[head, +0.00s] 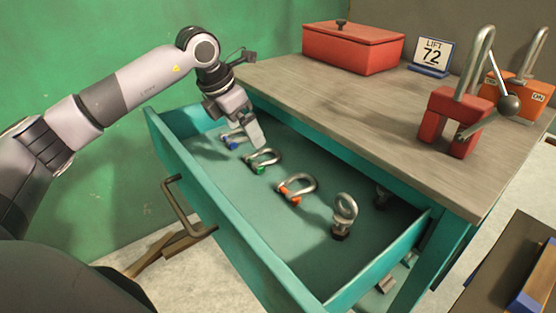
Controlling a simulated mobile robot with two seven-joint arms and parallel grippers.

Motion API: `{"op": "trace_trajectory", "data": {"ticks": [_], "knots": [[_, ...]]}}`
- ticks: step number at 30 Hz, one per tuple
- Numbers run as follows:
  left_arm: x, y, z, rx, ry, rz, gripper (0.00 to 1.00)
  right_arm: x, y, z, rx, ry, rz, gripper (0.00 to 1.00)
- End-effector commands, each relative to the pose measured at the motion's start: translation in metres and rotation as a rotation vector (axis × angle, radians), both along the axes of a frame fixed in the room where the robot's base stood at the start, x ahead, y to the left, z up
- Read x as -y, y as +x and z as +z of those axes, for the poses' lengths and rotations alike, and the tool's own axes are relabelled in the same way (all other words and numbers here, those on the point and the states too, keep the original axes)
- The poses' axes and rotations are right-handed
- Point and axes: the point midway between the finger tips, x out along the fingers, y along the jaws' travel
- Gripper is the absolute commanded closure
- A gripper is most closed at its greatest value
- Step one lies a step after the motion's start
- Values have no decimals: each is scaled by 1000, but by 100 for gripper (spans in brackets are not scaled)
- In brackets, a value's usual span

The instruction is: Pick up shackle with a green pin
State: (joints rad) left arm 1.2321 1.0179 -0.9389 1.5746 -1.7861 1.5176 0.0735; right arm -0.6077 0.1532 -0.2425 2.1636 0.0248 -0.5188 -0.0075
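The shackle with a green pin (262,158) lies flat on the floor of the open teal drawer (220,205). A shackle with a blue pin (231,141) lies to its upper left, and one with an orange pin (296,189) to its lower right. My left gripper (254,138) reaches down into the drawer, just above the green-pin shackle in the picture and partly over the blue-pin one. Its fingers are seen edge-on, so I cannot tell whether it is open. I see nothing held in it. My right gripper is not in view.
An eye bolt (344,214) stands in the drawer's near end, with another dark-based piece (383,197) under the tabletop edge. The wooden bench top (330,105) overhangs the drawer.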

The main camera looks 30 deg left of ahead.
Motion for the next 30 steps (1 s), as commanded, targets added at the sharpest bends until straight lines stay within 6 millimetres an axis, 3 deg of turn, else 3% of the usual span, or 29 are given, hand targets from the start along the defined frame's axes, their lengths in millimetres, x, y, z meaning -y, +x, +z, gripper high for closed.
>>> {"op": "trace_trajectory", "data": {"ticks": [1, 14, 22, 30], "knots": [[0, 0, -13, 2, -1, 0, 4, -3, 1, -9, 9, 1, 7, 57], [5, 9, -44, 0, -3, -2, 4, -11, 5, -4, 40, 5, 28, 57], [13, 22, -79, -1, -2, -2, 4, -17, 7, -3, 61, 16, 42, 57], [14, 25, -85, 3, -2, -1, 4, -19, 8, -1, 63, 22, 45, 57]]}}
